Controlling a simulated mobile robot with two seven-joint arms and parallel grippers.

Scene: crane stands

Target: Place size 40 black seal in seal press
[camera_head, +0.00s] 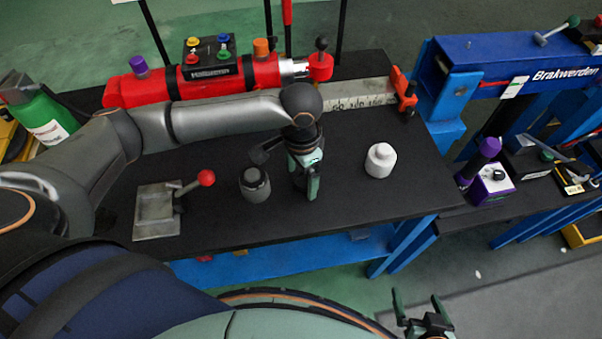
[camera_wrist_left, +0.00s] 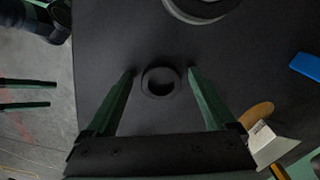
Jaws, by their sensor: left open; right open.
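A small black ring, likely the seal (camera_wrist_left: 160,82), lies on the dark tabletop in the left wrist view. My left gripper (camera_head: 306,188) points down over the table in the head view, open, with its fingers (camera_wrist_left: 160,74) on either side of the ring. I cannot tell how far above it they are. The ring is not discernible in the head view. I cannot tell for sure which thing is the seal press; a grey metal block with a red-knobbed lever (camera_head: 157,212) stands at the left front. My right gripper (camera_head: 425,312) is open and empty, off the table's front.
A dark cylinder (camera_head: 255,186) stands left of my left gripper and a white cylinder (camera_head: 380,161) to its right. A red cylinder unit (camera_head: 200,82) lies along the back. A blue machine (camera_head: 510,50) stands at the right. The front table strip is clear.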

